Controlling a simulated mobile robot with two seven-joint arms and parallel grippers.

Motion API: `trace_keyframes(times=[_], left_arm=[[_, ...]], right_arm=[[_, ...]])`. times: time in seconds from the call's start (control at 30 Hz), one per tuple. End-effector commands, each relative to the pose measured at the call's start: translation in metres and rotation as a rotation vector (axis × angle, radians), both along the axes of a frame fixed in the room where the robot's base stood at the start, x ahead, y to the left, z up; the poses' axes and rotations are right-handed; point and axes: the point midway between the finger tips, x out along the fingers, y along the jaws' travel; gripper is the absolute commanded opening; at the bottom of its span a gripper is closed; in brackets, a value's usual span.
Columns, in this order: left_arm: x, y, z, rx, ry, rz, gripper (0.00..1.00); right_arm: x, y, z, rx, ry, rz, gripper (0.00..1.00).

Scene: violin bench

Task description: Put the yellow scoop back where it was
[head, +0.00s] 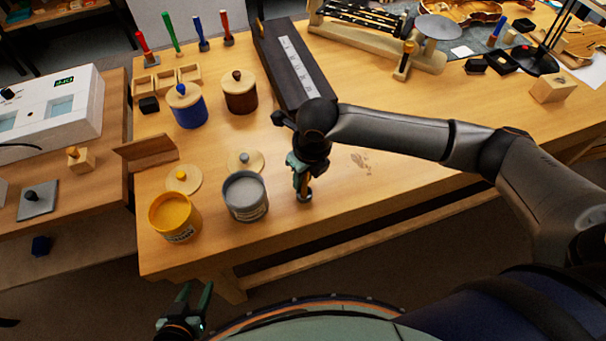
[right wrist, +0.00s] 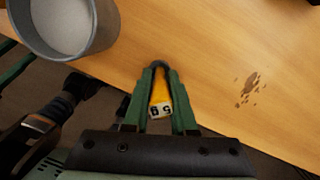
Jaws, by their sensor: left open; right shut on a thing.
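My right gripper (head: 304,180) is shut on the yellow scoop (right wrist: 159,92), whose pale tag reading "5 g" shows between the fingers in the right wrist view. The scoop hangs near the front of the bench, just right of the open grey pot (head: 246,196). The scoop's lower end is at or just above the bench top; I cannot tell whether it touches. The open yellow pot (head: 175,217), full of yellow powder, stands left of the grey pot. The grey pot's rim also shows in the right wrist view (right wrist: 108,38). My left gripper (head: 197,298) is open and empty, in front of the bench.
Two wooden lids lie behind the open pots. A lidded blue pot (head: 188,108) and a lidded brown pot (head: 240,95) stand further back. Colored-handled tools (head: 171,35) stand at the back left. A brown spill (head: 361,161) marks otherwise clear bench right of my right gripper.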

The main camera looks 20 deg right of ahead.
Motion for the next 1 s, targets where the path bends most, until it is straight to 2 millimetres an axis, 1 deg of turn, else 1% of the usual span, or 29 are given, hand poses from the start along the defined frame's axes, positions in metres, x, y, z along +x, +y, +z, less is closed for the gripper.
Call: trace_keyframes(times=[0.17,0.2,0.4,0.47,0.67,0.77,0.87,0.97,1.0], left_arm=[[0.000,0.000,-0.001,0.000,0.000,0.000,0.50],[0.000,0.000,0.000,0.000,0.000,0.000,0.50],[0.000,0.000,0.000,0.000,0.000,0.000,0.50],[0.000,0.000,0.000,0.001,0.000,-0.001,0.50],[0.000,0.000,0.000,0.001,0.000,-0.001,0.50],[0.000,0.000,0.000,0.001,0.000,-0.001,0.50],[0.000,0.000,0.001,0.001,0.000,-0.001,0.50],[0.000,0.000,0.002,0.001,0.000,-0.001,0.50],[0.000,0.000,0.003,0.001,0.000,-0.001,0.50]], right_arm=[[0.000,0.000,-0.003,0.000,0.000,-0.001,0.00],[0.000,0.000,-0.003,0.000,0.000,-0.001,0.27],[0.000,0.000,-0.003,0.000,0.001,-0.001,0.49],[0.000,0.000,-0.003,0.000,0.001,-0.001,0.54],[0.000,0.000,-0.003,0.000,0.001,-0.001,0.54],[0.000,0.000,0.001,0.000,-0.001,0.000,0.54],[-0.001,-0.001,0.012,0.000,-0.002,-0.001,0.54],[-0.003,-0.002,0.032,0.001,-0.004,0.001,0.54],[-0.004,-0.003,0.041,0.001,-0.004,0.000,0.54]])
